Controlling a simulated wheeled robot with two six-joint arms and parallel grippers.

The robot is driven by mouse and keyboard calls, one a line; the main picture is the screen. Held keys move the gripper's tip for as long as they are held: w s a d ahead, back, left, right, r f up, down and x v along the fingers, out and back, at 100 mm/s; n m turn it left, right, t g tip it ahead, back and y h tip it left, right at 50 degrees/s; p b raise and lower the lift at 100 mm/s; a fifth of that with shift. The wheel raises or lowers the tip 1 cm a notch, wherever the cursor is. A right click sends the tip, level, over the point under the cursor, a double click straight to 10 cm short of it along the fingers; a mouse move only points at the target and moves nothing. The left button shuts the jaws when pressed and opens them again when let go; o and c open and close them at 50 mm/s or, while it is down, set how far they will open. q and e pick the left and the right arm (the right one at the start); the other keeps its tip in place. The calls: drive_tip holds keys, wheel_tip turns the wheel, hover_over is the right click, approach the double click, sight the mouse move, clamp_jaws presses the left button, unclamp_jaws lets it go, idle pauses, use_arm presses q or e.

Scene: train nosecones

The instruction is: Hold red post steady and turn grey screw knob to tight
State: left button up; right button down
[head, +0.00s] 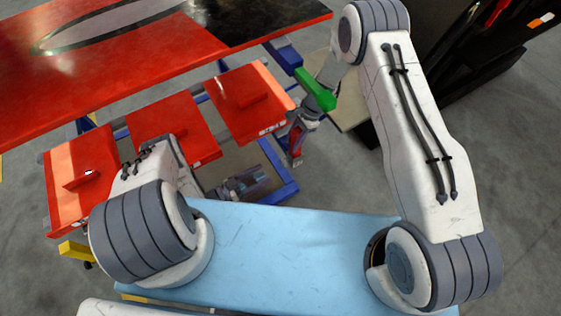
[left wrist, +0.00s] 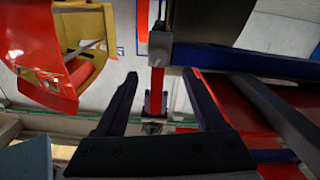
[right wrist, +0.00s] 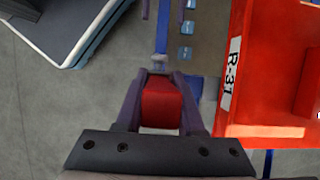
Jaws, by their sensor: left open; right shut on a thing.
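The red post shows in the right wrist view (right wrist: 162,103) as a red block between the fingers of my right gripper (right wrist: 161,95), which is shut on it. In the head view my right gripper (head: 297,140) is beside the right end of the red panels. My left gripper (head: 258,182) is low in front of the panels, near the blue frame. In the left wrist view its fingers (left wrist: 163,95) are wide apart with nothing held. Beyond them is a narrow red upright (left wrist: 157,78) with dark and grey parts at its foot.
Red panels (head: 245,102) stand in a row on a blue frame (head: 282,184). A large red nosecone surface (head: 150,62) lies behind them. A light blue top (head: 290,245) is in front. In the left wrist view, a red and yellow shell (left wrist: 50,75) is at upper left.

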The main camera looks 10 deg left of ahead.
sight(285, 162)
use_arm(q)
drive_tip(key=w+d+m, duration=0.2)
drive_tip(key=w+d, duration=0.2)
drive_tip(key=d, duration=0.2)
drive_tip(key=shift+w+d, duration=0.4)
drive_tip(key=shift+c, duration=0.3)
clamp_jaws()
